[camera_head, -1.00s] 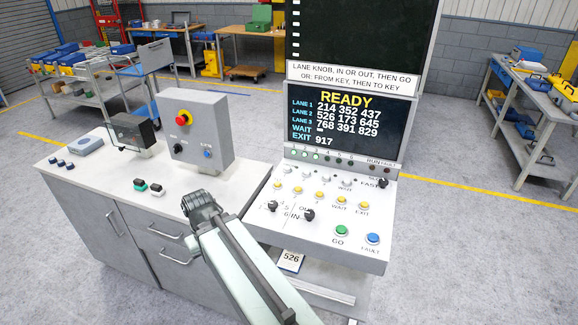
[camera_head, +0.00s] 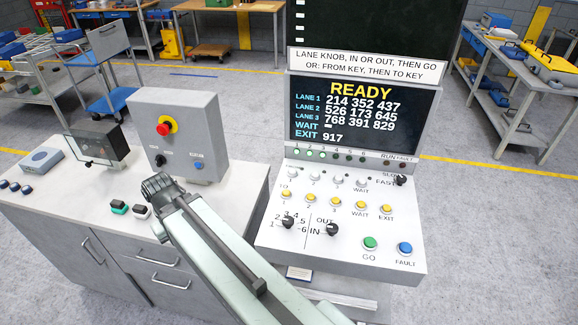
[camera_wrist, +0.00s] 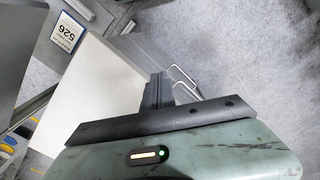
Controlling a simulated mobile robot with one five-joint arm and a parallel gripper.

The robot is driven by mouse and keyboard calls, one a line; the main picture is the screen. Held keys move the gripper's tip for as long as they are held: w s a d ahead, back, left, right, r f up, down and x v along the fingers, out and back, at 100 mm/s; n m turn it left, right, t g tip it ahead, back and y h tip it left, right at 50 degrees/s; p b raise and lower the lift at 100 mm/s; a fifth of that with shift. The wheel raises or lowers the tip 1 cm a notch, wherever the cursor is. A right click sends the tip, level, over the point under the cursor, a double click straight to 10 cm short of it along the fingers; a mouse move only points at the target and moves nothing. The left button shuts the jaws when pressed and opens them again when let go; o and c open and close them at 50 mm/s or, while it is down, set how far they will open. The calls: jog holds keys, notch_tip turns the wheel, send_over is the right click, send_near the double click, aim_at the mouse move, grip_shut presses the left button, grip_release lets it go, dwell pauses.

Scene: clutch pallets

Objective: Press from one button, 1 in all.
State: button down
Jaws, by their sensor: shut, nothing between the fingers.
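The sloped control panel (camera_head: 330,262) stands at the centre right in the head view. Its upper row holds pale buttons, such as the first one (camera_head: 292,173); the row's label is too small to read. Below is a row of yellow buttons, such as the first (camera_head: 286,194), with TO marked at its left. The screen (camera_head: 362,112) shows READY and lane numbers. My gripper (camera_head: 160,188) is over the white cabinet top, left of the panel and apart from the buttons. In the wrist view my gripper (camera_wrist: 157,88) is shut and empty.
A grey box (camera_head: 180,133) with a red stop knob stands on the cabinet top (camera_head: 60,205) beyond my gripper. Two dark knobs, a green GO button (camera_head: 370,243) and a blue FAULT button (camera_head: 405,248) sit lower on the panel.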

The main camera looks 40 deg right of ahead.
notch_tip(320, 180, up, 15)
jog(key=m+t+y+p, duration=0.2)
jog(key=m+t+p, duration=0.65)
jog(key=m, duration=1.55)
send_over(295, 171)
jog(key=shift+b, duration=0.4)
notch_tip(295, 171, down, 9)
jog(key=b, duration=0.8)
jog(key=shift+r+b, duration=0.1)
jog(key=shift+b, duration=0.3)
